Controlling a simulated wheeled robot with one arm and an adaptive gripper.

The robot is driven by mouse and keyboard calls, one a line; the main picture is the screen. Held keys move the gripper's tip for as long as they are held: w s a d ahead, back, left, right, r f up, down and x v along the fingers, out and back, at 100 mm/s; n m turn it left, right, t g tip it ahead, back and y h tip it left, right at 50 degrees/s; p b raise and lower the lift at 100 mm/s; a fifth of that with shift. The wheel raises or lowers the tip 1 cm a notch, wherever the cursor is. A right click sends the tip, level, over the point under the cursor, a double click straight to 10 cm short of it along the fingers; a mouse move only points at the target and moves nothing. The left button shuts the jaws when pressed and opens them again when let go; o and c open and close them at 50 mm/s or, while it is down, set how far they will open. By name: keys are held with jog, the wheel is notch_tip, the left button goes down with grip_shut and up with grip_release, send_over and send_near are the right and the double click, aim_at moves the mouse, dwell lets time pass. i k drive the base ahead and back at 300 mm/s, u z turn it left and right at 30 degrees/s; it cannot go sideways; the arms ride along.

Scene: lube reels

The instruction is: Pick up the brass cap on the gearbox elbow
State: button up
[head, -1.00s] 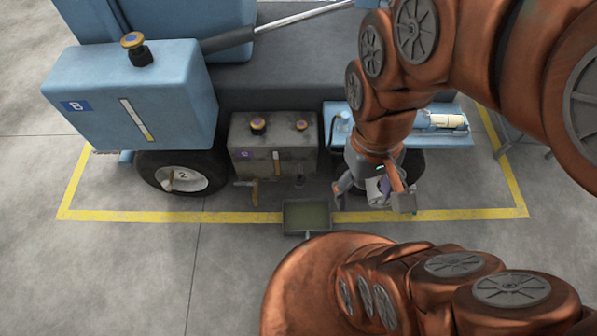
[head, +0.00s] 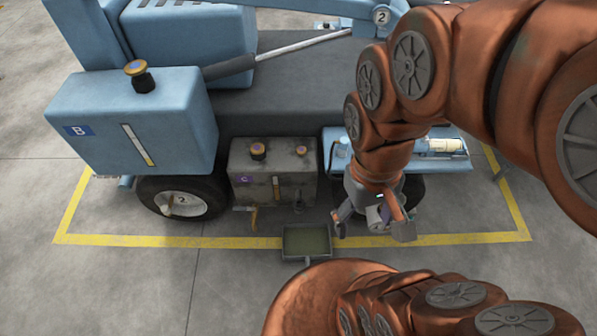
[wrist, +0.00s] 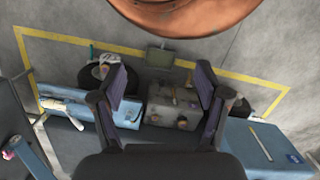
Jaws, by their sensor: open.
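The grey gearbox box (head: 272,188), marked C, stands low at the machine's front, with two knob-like caps on top. The left cap (head: 258,150) is dark with a brass-coloured top; the right cap (head: 302,150) is smaller. A brass-coloured bent fitting (head: 253,216) sticks out at its lower left. I cannot tell which part is the elbow's cap. My gripper (head: 371,229) is open and empty, to the right of the box. In the wrist view the box (wrist: 158,103) shows between and beyond the open fingers (wrist: 160,70).
A shallow tray (head: 306,256) lies on the floor before the box. A blue tank (head: 130,120) marked B stands left, with a wheel (head: 183,203) below. A blue shelf (head: 432,160) with a cylinder is behind my arm.

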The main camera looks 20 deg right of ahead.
aim_at(300, 150)
jog(key=u, duration=0.05)
jog(key=k, duration=0.5)
jog(key=z, duration=1.4)
jog(key=i, duration=1.3)
jog(key=u, duration=3.3)
